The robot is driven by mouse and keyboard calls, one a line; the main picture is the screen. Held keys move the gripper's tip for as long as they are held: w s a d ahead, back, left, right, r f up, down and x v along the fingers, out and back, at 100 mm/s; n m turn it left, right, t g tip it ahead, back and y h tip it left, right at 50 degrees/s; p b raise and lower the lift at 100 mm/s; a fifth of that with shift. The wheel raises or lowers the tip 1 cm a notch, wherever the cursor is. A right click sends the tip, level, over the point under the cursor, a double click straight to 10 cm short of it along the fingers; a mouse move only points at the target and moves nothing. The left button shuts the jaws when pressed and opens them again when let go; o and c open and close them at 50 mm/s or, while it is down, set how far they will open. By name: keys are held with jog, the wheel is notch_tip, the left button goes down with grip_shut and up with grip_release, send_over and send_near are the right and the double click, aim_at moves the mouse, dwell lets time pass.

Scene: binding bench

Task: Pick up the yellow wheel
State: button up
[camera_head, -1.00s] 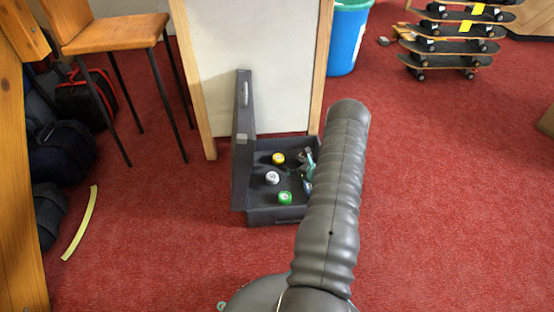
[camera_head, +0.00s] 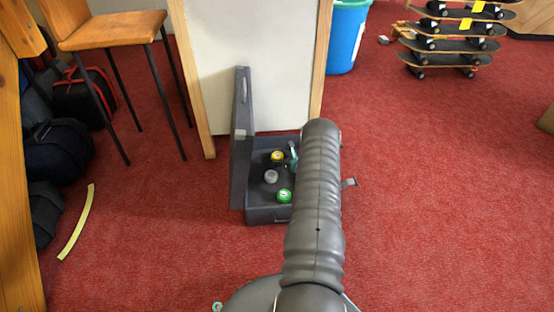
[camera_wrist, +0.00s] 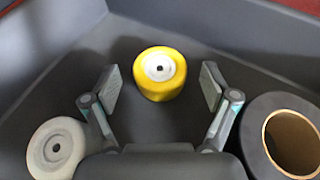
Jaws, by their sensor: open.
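The yellow wheel (camera_wrist: 160,73) with a white hub stands in the open dark grey case, near a corner in the wrist view. It also shows in the head view as a small yellow disc (camera_head: 277,156). My gripper (camera_wrist: 155,88) is open, with one finger pad on each side of the wheel and dark gaps between pads and wheel. The pads do not touch it. In the head view my arm hides the right part of the case (camera_head: 266,216), and only a little of my gripper shows.
A white wheel (camera_wrist: 56,148) lies left and a dark roll with a tan core (camera_wrist: 284,138) right of my gripper. A green wheel (camera_head: 284,195) is also in the case. The raised lid (camera_head: 241,150) stands on the left, and a white panel (camera_head: 262,65) stands behind.

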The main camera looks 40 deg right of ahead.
jog(key=shift+x, duration=1.1)
jog(key=c, duration=1.3)
jog(key=shift+o, duration=0.2)
jog(key=shift+r, duration=0.1)
